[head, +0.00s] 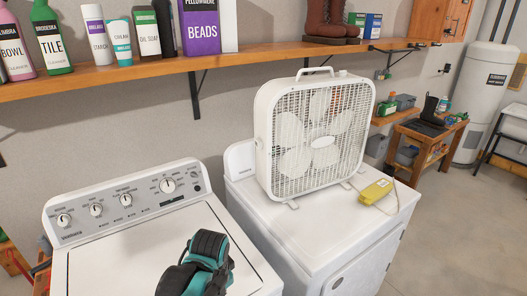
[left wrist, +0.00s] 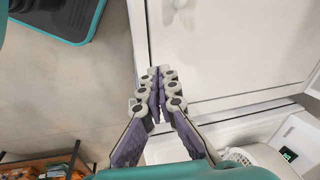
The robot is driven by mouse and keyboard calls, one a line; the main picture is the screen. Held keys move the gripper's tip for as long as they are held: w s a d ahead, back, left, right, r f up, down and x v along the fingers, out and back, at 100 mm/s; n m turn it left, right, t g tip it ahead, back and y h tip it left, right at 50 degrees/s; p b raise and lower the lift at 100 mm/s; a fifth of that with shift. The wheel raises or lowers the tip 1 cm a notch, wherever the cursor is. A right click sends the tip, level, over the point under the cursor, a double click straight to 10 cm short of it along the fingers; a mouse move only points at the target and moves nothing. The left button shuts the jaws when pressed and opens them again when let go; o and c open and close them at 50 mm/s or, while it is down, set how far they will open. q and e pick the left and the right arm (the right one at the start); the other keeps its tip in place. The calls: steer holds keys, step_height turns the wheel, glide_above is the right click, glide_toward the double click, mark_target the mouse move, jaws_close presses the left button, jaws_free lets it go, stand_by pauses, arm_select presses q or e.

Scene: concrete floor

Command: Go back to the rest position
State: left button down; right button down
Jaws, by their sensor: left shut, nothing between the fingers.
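My left gripper (left wrist: 158,76) shows in the left wrist view. Its grey-jointed fingers with purple pads meet at the tips, with nothing between them. It points along a white appliance front (left wrist: 235,60), over the edge beside the concrete floor. I cannot tell whether it touches that front. In the head view, a teal and black part of my arm shows at the bottom, in front of the washer (head: 80,225). The gripper's fingers are not visible there. My right gripper is in neither view.
A white dryer (head: 300,235) stands right of the washer, with a box fan (head: 315,135) and a yellow device (head: 376,191) on top. A wooden shelf (head: 150,70) with several bottles runs above. Concrete floor (head: 460,230) is open at the right.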

arm_select(q)
steer(key=s+a+r+n+t+b, duration=0.1)
steer(key=s+a+n+t, duration=0.3)
steer(key=s+n, duration=0.4)
steer(key=shift+s+a+n+t+h+b, duration=0.3)
steer(key=shift+s+a+n+t+b, duration=0.1)
steer(key=shift+a+n+b, duration=0.3)
